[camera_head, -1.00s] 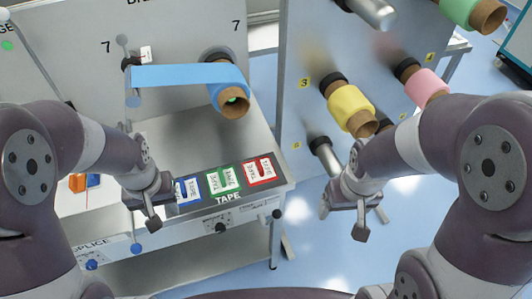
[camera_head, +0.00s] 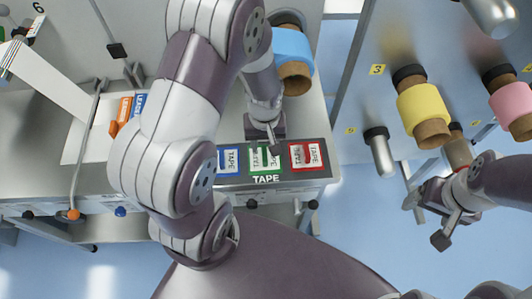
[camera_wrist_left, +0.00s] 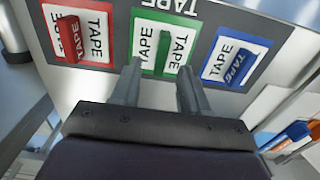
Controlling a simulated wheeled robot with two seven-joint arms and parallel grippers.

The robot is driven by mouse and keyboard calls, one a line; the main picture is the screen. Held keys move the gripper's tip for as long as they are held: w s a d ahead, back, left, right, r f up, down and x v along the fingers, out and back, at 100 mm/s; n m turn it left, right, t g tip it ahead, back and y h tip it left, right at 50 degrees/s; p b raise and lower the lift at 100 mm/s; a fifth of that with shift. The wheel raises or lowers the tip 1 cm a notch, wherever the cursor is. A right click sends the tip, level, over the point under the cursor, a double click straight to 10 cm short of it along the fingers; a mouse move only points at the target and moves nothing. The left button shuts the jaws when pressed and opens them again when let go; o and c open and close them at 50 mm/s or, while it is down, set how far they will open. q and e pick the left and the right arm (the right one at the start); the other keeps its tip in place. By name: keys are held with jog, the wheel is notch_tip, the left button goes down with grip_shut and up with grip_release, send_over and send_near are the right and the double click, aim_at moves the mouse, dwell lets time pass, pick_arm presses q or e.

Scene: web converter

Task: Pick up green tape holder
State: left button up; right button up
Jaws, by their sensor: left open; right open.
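The green tape holder (camera_wrist_left: 177,52) lies on its green-bordered TAPE label, the middle one of three, in the left wrist view. In the head view the green label (camera_head: 262,160) is partly hidden by my left gripper (camera_head: 275,146). In the left wrist view my left gripper (camera_wrist_left: 162,66) is open, its two fingers pointing at the green label with the holder ahead between them. I cannot tell the remaining gap. Nothing is between the fingers. My right gripper (camera_head: 428,222) is open and empty at the right, over the floor, away from the labels.
A red tape holder (camera_wrist_left: 72,50) and a blue one (camera_wrist_left: 236,68) lie on labels either side of the green one. A blue roll (camera_head: 291,52) hangs just above the panel. Yellow (camera_head: 424,103) and pink (camera_head: 512,103) rolls are on the right stand.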

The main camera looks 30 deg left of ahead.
aim_at(264, 153)
pick_arm(q)
jog(key=shift+s+d+f, duration=0.1)
jog(key=shift+s+f, duration=0.1)
jog(key=shift+f, duration=0.45)
jog(key=shift+s+f, duration=0.2)
jog(key=shift+f, duration=0.4)
jog(key=shift+w+f, duration=0.15)
jog(key=shift+f, duration=0.1)
grip_shut()
jog(key=shift+r, duration=0.1)
